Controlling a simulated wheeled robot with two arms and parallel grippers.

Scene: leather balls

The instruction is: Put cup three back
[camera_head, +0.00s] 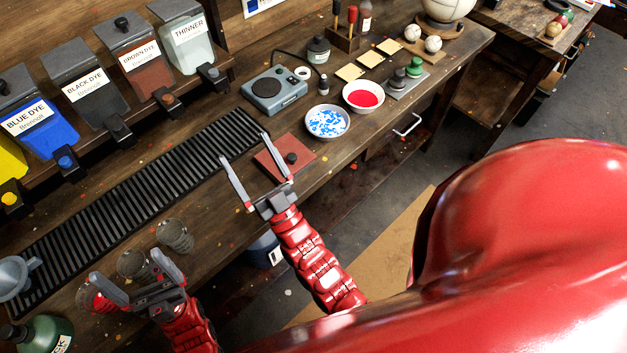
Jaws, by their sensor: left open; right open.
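Three clear cups stand in a slanting row on the bench at the lower left: an upper one (175,234), a middle one (131,262) and a lower one with red in it (88,296). I cannot tell which is cup three. My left gripper (124,264) is open, its fingers pointing toward the row. The middle cup shows between its fingertips, and I cannot tell whether they touch it. The left finger partly covers the lower cup.
A slatted black drip mat (140,187) runs under the dye dispensers (97,88). A scale (274,91), a blue-and-white bowl (327,122) and a red-filled bowl (363,97) stand further back. A funnel (14,275) and green bottle (45,335) sit at the lower left.

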